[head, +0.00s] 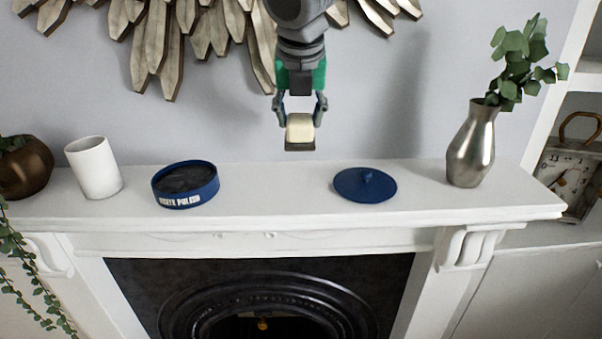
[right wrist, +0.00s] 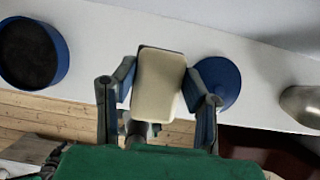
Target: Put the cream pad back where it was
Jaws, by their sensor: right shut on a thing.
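The cream pad (head: 300,127) is a small block with a dark underside, held in the air above the mantel. My right gripper (head: 300,112) is shut on it, with one finger on each side. In the right wrist view the pad (right wrist: 158,84) sits between the fingers of my right gripper (right wrist: 157,85). A round blue tin (head: 185,185) with dark contents and white lettering stands open on the mantel, left of the pad. Its blue lid (head: 365,185) lies flat on the mantel to the right. My left gripper is not in view.
The white mantel (head: 270,195) is clear between tin and lid. A white cup (head: 94,168) and a bronze pot (head: 22,167) stand at the left. A silver vase (head: 472,147) with leaves stands at the right. A wooden wall ornament (head: 150,45) hangs behind.

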